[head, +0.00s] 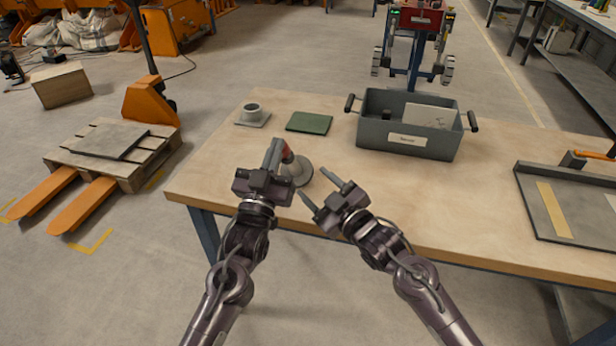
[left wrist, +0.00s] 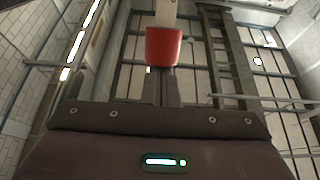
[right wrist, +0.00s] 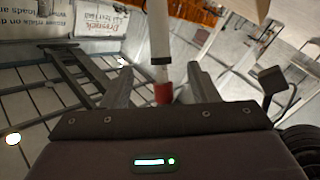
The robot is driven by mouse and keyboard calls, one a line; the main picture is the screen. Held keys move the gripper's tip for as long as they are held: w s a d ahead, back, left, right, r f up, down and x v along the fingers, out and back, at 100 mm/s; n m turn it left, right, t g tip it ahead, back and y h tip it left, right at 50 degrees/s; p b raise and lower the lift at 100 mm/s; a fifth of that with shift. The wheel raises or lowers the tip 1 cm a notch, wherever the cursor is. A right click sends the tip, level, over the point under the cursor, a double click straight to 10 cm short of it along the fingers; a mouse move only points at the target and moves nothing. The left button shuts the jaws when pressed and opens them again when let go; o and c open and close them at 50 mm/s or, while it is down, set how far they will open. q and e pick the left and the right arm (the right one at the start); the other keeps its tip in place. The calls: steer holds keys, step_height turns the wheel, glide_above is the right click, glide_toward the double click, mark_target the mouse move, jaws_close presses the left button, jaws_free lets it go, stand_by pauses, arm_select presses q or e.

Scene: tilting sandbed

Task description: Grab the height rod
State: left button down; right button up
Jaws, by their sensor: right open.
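The height rod (head: 287,152) has a red top end and a pale shaft, on a round grey base on the table. My left gripper (head: 275,148) is close to the left of the red end. In the left wrist view the red end (left wrist: 163,46) shows just past the left fingers (left wrist: 161,86), which are close together. Whether they grip anything is unclear. My right gripper (head: 327,197) is open and empty, below and right of the rod. In the right wrist view the shaft (right wrist: 160,40) lines up with the gap between the right fingers (right wrist: 160,84).
The table (head: 440,205) also bears a cup on a saucer (head: 251,109), a green pad (head: 310,122), a grey handled bin (head: 378,133) and a dark tray (head: 577,238) at the right. The table's front edge lies near both arms. Bare tabletop lies right of my right gripper.

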mark_target(292, 166)
arm_select(q)
steer(key=shift+w+f, duration=0.1)
steer(key=shift+f, duration=0.3)
arm_select(e)
steer(key=x, duration=1.1)
steer(key=shift+w+a, duration=0.15)
steer(key=shift+w, duration=0.1)
jaws_close()
arm_select(q)
steer(key=shift+r, duration=0.75)
arm_select(e)
steer(key=shift+f, duration=0.15)
steer(key=shift+f, duration=0.15)
arm_select(q)
steer(key=v, duration=1.2)
